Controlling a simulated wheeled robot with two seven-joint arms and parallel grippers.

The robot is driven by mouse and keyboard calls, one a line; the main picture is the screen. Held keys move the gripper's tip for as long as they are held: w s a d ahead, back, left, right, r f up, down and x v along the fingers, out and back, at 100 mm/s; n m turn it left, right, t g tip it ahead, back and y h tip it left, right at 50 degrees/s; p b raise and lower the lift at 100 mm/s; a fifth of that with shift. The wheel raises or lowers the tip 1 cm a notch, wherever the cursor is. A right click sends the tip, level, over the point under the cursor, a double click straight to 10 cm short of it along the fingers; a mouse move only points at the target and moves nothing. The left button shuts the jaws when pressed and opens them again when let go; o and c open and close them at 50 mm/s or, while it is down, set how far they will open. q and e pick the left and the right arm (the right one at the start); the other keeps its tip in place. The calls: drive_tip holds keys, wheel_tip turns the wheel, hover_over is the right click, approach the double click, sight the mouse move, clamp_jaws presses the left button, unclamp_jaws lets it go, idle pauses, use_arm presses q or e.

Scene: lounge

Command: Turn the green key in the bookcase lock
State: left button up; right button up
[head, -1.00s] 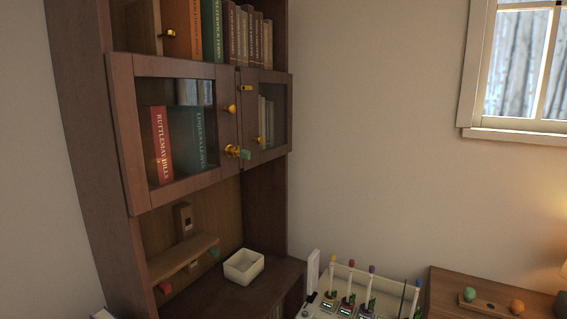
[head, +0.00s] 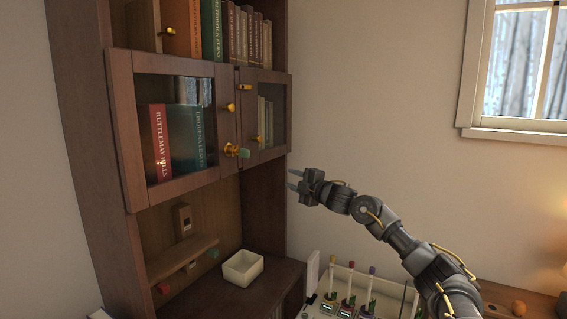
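The bookcase (head: 82,150) stands at the left with two glass-fronted doors, both closed. The green key (head: 244,153) sticks out of a brass lock (head: 230,150) at the lower right of the left glass door (head: 125,110). My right gripper (head: 291,180) is to the right of the key and a little lower, apart from it. Its two fingers are spread with nothing between them, pointing left toward the bookcase. My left gripper is out of view.
Brass knobs (head: 229,107) are on the doors. A white square bowl (head: 243,268) sits on the lower bookcase top. A rack with several coloured-topped sticks (head: 350,283) stands below my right arm.

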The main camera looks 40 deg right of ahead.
drive_tip(key=s+a+r+n+y, duration=0.1)
drive_tip(key=s+a+r+n, duration=0.2)
drive_tip(key=r, duration=0.3)
drive_tip(key=s+a+r+n+y, duration=0.2)
drive_tip(key=s+a+r+n, duration=0.1)
drive_tip(key=r, duration=0.3)
drive_tip(key=n+g+y, duration=0.1)
drive_tip(key=n+y, duration=0.2)
drive_tip(key=n, duration=0.5)
approach(248, 154)
drive_tip(key=p+x, duration=0.4)
drive_tip(key=shift+w+r, duration=0.2)
drive_tip(key=shift+w, duration=0.05)
drive_tip(key=shift+p, duration=0.3)
drive_tip(key=shift+a+f, duration=0.1)
